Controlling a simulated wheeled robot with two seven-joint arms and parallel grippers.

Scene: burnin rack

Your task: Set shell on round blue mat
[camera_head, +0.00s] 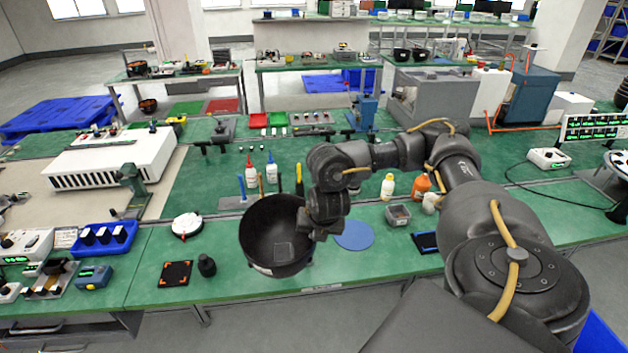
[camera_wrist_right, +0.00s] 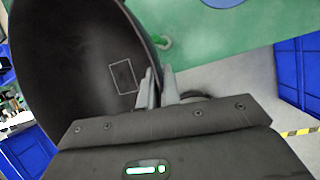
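The shell (camera_head: 272,240) is a large dark bowl, its hollow side turned toward the head camera, with a small square outline inside. My right gripper (camera_head: 312,228) is shut on the shell's rim at its right side. In the right wrist view the shell (camera_wrist_right: 75,65) fills the left, with its wall between the two fingers (camera_wrist_right: 160,88). The shell hangs tilted at the table's front edge. The round blue mat (camera_head: 356,236) lies flat on the green table just right of the shell, bare where visible, its left part close behind my gripper. My left gripper is not in view.
Left of the shell are a black knob-like piece (camera_head: 206,266), an orange-marked black square (camera_head: 175,274) and a round white device (camera_head: 187,226). Glue bottles (camera_head: 271,172) stand behind it. A small grey tray (camera_head: 398,215) and bottles (camera_head: 388,187) stand right of the mat.

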